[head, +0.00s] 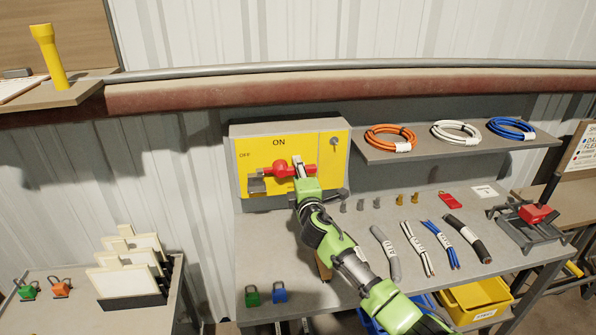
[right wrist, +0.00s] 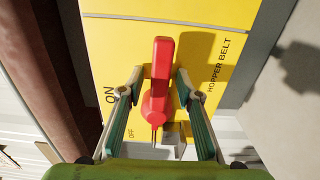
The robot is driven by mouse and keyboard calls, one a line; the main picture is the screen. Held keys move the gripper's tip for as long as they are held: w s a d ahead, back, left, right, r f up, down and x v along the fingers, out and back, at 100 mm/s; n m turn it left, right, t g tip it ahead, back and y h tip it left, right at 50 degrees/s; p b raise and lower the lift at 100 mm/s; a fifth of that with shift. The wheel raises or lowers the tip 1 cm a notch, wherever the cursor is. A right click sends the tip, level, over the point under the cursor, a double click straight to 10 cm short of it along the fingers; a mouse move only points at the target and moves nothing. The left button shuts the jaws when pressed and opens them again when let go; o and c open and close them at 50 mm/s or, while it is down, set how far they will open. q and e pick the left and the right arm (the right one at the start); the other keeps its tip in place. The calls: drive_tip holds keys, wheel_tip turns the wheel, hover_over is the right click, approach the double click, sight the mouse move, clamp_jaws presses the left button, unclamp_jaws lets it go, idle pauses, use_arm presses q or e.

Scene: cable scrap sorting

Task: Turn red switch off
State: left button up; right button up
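The red switch (head: 281,170) is on the front of a yellow panel box (head: 340,160) on the workbench. Its handle lies roughly level, with its longer end to the right. ON is printed above it and OFF at its upper left. In the right wrist view the red handle (right wrist: 160,75) stands between the two fingers of my right gripper (right wrist: 158,76). The fingers are spread, with yellow panel showing on both sides of the handle. In the head view my right gripper (head: 302,172) is at the panel, overlapping the handle's right part. My left gripper is not in view.
A grey shelf (head: 450,148) with coiled cables is right of the box. Padlocks (head: 279,292), cable pieces (head: 385,253) and a red clamp device (head: 535,213) are on the bench (head: 262,235). A yellow bin (head: 480,300) is below. A side table (head: 75,318) is at left.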

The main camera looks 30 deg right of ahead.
drive_tip(key=shift+s, duration=0.15)
drive_tip(key=v, duration=1.1)
drive_tip(key=shift+s, duration=0.35)
drive_tip(key=shift+a, duration=0.15)
